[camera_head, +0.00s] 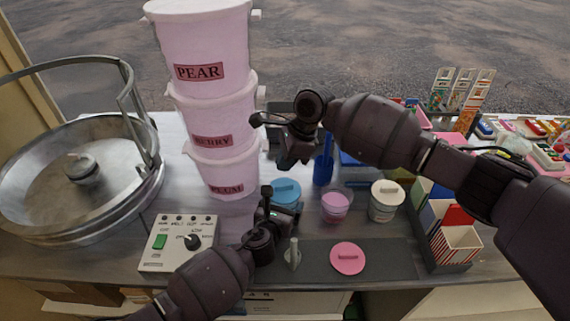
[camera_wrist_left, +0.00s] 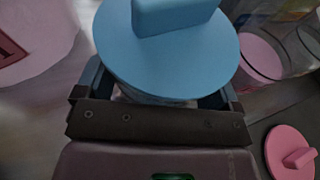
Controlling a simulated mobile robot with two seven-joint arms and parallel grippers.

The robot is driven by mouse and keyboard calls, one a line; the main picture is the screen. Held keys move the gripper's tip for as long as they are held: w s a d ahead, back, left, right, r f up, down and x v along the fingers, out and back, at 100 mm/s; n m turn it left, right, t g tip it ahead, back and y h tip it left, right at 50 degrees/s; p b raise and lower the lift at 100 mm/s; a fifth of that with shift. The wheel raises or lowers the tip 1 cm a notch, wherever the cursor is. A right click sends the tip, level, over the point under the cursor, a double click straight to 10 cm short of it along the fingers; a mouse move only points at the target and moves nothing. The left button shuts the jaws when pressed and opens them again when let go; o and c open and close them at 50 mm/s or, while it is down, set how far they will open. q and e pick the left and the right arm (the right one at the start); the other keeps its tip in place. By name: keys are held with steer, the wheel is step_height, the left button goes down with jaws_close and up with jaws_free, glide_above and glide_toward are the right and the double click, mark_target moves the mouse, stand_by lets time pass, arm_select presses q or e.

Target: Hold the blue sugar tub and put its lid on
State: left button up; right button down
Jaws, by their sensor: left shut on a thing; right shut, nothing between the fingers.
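The blue lid (camera_head: 286,190) lies on top of the sugar tub, whose body is mostly hidden under it in the head view. In the left wrist view the lid (camera_wrist_left: 165,52) has its block handle upward, and a strip of the tub wall (camera_wrist_left: 150,98) shows beneath its near edge. I cannot tell whether the lid is pressed fully down. My left gripper (camera_head: 281,206) is shut on the tub, one finger on each side below the lid. My right gripper (camera_head: 296,155) is shut and empty, above and behind the tub, apart from the lid.
A pink tub (camera_head: 336,206) and a white-lidded jar (camera_head: 386,202) stand to the right. A pink lid (camera_head: 347,257) lies on the dark mat (camera_head: 390,262). Stacked pink buckets (camera_head: 222,150) and a control box (camera_head: 178,243) stand left. Striped boxes (camera_head: 452,245) stand far right.

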arm_select(q)
steer(key=shift+f+b, duration=0.3)
steer(key=shift+f, duration=0.05)
arm_select(e)
steer(key=shift+f, duration=0.3)
arm_select(q)
steer(key=o, duration=0.5)
steer(key=shift+f, duration=0.1)
steer(key=p+v, duration=0.1)
steer(key=v, duration=0.9)
steer(key=shift+s+a+r, duration=0.1)
steer(key=shift+s+r, duration=0.1)
steer(key=shift+s, duration=0.15)
arm_select(e)
steer(key=shift+r, duration=0.6)
